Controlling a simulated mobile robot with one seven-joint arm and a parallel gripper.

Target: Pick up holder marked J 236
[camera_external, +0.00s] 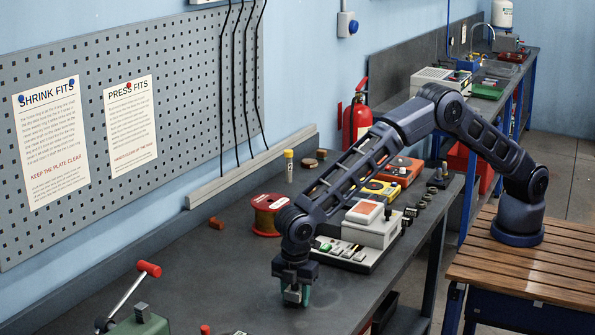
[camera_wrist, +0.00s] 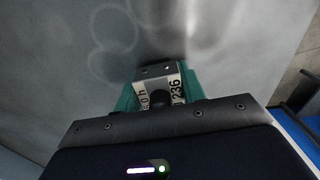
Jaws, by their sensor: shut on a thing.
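A small metal block holder (camera_wrist: 158,72) sits between the teal fingers of my gripper (camera_wrist: 160,88) in the wrist view. Its right face reads "236"; the mark before the number is mostly hidden. Its left face also bears dark print, partly covered. A dark round knob stands at its near side. My gripper is shut on this holder. I cannot tell whether the holder touches the bench top.
Behind my gripper stands a grey device with a keyed panel (camera_external: 352,252). A copper wire spool (camera_external: 267,213) and a yellow-capped tube (camera_external: 289,166) are farther back. A green tool with a red-knobbed lever (camera_external: 140,322) is at front left. The bench left of my gripper is clear.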

